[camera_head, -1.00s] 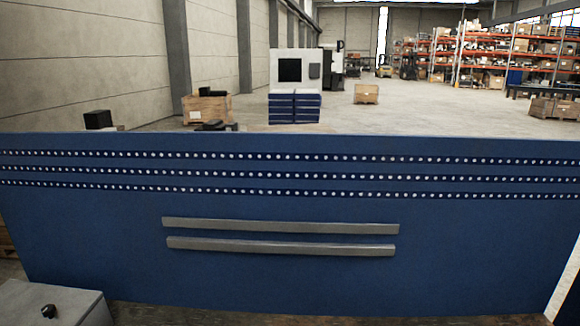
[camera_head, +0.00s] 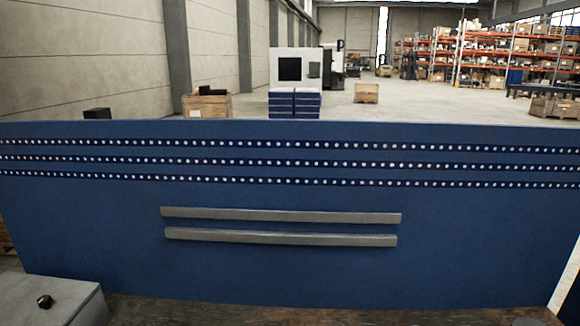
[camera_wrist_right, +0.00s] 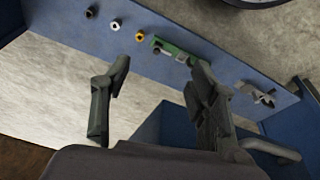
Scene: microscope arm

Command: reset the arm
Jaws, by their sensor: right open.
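I cannot make out a microscope arm in either view. In the right wrist view my right gripper (camera_wrist_right: 158,66) is open, its two dark fingers apart with nothing between them. Beyond the fingertips is a blue shelf edge (camera_wrist_right: 225,72) with small parts on it. Among them are a green board (camera_wrist_right: 172,48), a brass-coloured piece (camera_wrist_right: 139,36), a silver piece (camera_wrist_right: 115,24) and a dark one (camera_wrist_right: 91,13). A silver clamp-like piece (camera_wrist_right: 262,97) lies further right. Part of a dark ring (camera_wrist_right: 240,3) shows at the top edge. My left gripper is in neither view.
A wide blue panel (camera_head: 290,275) with rows of holes and two grey bars (camera_head: 280,215) fills the head view. Behind are crates, a white machine (camera_head: 296,67) and open floor.

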